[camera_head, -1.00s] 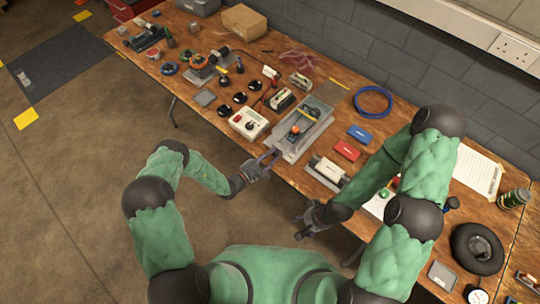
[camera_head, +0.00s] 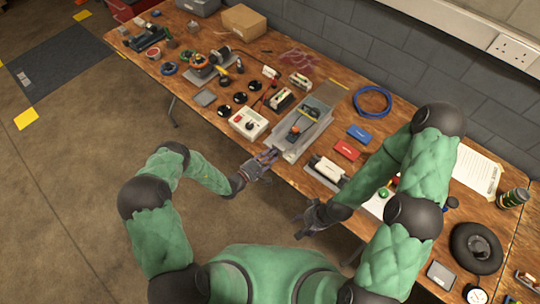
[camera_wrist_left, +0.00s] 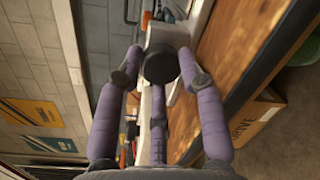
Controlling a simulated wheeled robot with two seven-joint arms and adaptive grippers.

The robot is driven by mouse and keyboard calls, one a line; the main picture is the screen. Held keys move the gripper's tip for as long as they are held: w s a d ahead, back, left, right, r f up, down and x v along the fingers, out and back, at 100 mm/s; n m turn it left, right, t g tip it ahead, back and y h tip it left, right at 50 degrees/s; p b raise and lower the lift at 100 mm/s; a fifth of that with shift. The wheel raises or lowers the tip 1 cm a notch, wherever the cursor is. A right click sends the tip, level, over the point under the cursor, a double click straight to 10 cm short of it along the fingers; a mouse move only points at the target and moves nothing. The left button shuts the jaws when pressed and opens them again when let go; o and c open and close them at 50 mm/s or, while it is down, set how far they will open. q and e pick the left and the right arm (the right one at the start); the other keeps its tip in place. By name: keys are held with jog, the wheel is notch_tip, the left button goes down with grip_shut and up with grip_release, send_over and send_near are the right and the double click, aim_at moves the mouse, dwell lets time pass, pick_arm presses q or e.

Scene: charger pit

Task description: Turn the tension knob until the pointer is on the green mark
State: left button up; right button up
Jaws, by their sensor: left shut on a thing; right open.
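The black round tension knob (camera_wrist_left: 160,64) shows in the left wrist view, on the near end of the grey tray-like unit (camera_head: 318,133). My left gripper (camera_head: 270,157) is at that end of the unit in the head view. Its purple fingers (camera_wrist_left: 160,76) are shut on the knob, on both sides of it in the wrist view. The gripper hides the knob in the head view. I cannot make out the pointer or the green mark. My right gripper (camera_head: 304,224) is open and empty, low in front of the table edge.
A white box with a dark dial (camera_head: 248,123) stands just left of the unit. A white cylinder in a holder (camera_head: 328,169) is to its right, with red (camera_head: 347,150) and blue (camera_head: 359,134) blocks beyond.

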pick_arm(q)
jog(key=shift+d+r, duration=0.15)
jog(key=shift+d, duration=0.05)
jog(key=o, duration=1.1)
jog(key=shift+o, duration=0.2)
jog(key=shift+a, duration=0.1)
jog(key=shift+s+a, duration=0.15)
jog(key=v, duration=1.1)
jog(key=shift+s, duration=0.25)
jog(key=shift+a, duration=0.1)
